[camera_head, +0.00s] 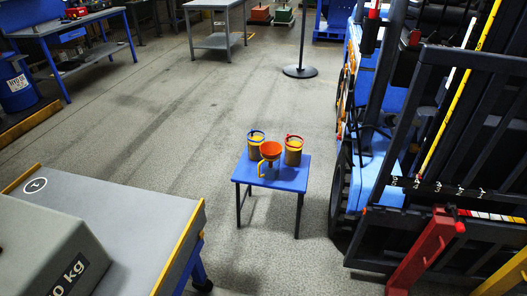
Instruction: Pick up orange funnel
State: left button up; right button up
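The orange funnel (270,149) is on the small blue table (290,181), towards its front middle. Its wide mouth faces up, and a yellow part shows below it and to its left. Two tan cups or buckets stand close behind it: one with a blue rim (255,146) on the left and one with a red rim (293,152) on the right. The funnel overlaps both in the picture; I cannot tell whether they touch. Neither of my grippers is in view.
A grey platform (150,205) with yellow edges and a heavy grey weight (62,250) fills the lower left. A blue and black forklift-like machine (375,150) stands right of the table. A black post base (300,71) stands behind. Floor left of the table is clear.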

aim_at(271, 150)
jog(key=i+l+z, duration=0.1)
jog(key=i+z, duration=0.2)
jog(key=i, duration=0.55)
